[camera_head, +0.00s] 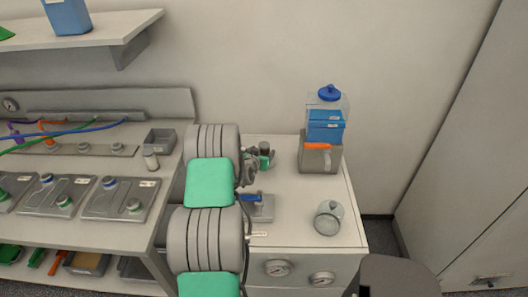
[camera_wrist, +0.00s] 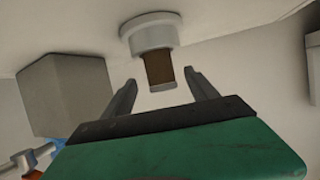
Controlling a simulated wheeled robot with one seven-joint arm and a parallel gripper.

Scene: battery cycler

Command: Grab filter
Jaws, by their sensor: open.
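A filter-like part (camera_wrist: 158,68) shows in the wrist view, with a wide pale grey cap, a brown ribbed body and a small grey end. It stands out from a pale surface. My gripper (camera_wrist: 163,80) is open, with one dark finger on each side of the part's narrow end in the picture. I see no clear contact, and the depth between them is hard to tell. In the head view my arm hides much of the gripper (camera_head: 253,166). A small dark cylinder (camera_head: 265,149) shows beside it on the white cabinet top; I cannot tell if it is the same part.
A grey box (camera_wrist: 66,94) is left of the gripper in the wrist view. A blue-handled device (camera_head: 260,206) sits near my arm.

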